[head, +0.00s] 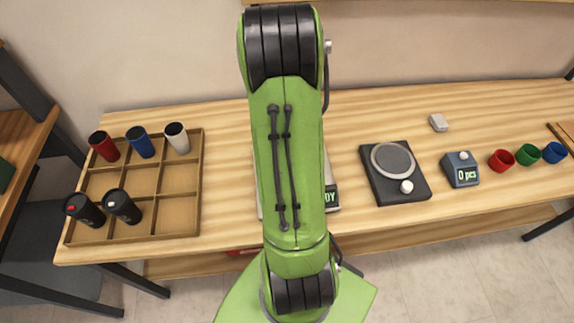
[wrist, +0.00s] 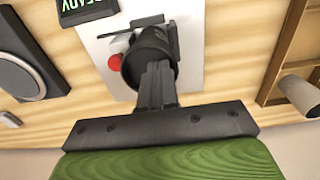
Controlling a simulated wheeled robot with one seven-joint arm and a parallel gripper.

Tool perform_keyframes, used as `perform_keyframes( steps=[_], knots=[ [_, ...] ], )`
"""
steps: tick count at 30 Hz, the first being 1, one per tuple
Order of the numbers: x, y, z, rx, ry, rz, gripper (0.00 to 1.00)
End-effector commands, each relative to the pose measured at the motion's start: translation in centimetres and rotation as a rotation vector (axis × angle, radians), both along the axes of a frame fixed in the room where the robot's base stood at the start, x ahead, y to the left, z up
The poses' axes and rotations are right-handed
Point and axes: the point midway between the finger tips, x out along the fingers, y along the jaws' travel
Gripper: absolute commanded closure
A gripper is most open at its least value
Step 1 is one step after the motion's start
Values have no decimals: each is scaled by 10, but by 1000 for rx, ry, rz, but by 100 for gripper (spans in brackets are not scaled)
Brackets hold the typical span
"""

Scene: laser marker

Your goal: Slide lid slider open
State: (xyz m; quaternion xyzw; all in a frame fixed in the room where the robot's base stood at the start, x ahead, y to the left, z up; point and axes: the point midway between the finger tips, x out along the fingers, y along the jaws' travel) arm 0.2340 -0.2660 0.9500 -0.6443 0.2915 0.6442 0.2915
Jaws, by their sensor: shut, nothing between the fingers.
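A black cylindrical tumbler (wrist: 146,42) stands in the wrist view on the white base of the laser marker (wrist: 196,52). Its lid slider cannot be made out; my fingers cover part of the top. My gripper (wrist: 158,68) is shut and empty, its fingertips at the tumbler's near end; whether they touch it I cannot tell. In the head view my green arm hides the gripper, the tumbler and most of the marker; only an edge of the marker (head: 329,168) and part of its display (head: 331,196) show.
A wooden compartment tray (head: 119,208) at left holds several tumblers, two black ones with lids. A red button (wrist: 114,62) sits beside the tumbler. Right of the marker are a black round-plate device (head: 381,190), a counter box (head: 460,170) and red, green and blue cups.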

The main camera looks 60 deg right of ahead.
Motion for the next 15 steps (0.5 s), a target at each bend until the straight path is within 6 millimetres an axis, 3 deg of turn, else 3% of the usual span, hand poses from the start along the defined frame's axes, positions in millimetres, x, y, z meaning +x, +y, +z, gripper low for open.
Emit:
perform_keyframes(
  steps=[15],
  knots=[
    [-5, 0, 0, 1, 1, -1, 100]
  ],
)
